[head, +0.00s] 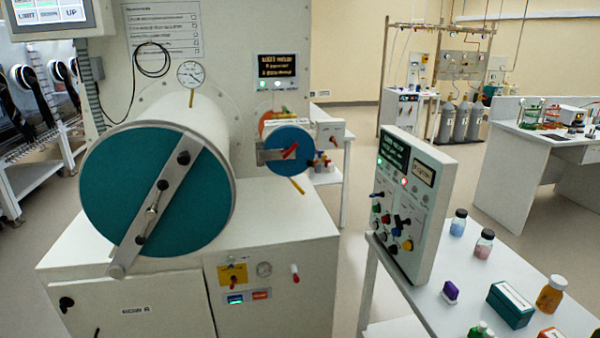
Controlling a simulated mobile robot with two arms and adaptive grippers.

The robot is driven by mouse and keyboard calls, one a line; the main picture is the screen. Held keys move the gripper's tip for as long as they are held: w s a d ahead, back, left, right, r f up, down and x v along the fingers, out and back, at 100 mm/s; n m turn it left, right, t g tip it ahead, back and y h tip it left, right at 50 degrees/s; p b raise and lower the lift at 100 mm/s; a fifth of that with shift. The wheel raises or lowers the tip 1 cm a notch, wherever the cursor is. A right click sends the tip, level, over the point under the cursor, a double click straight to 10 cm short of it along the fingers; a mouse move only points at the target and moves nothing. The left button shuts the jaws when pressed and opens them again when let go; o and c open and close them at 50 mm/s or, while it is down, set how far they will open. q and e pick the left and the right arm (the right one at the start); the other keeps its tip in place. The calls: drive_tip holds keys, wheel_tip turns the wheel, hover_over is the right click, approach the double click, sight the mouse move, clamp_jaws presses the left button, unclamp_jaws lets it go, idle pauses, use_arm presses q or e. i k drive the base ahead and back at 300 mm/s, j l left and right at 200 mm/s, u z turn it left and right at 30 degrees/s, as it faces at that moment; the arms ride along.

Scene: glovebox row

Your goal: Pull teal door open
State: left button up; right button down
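The large round teal door (120,190) covers the near end of a white horizontal cylinder (200,118) at left. It sits flush against the cylinder's rim, with no gap that I can see. A grey metal bar (171,173) crosses its face diagonally, with black knobs and a small metal handle (151,210) near its middle. Neither of my grippers is in the head view, so nothing is seen touching the door.
A white cabinet (270,255) stands below the cylinder. A smaller blue round door (289,150) is to the right. A control panel (408,205) stands on a white table (480,290) with bottles and boxes. Open floor lies behind, between the benches.

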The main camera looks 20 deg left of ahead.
sight(119, 178)
drive_tip(key=u, duration=1.55)
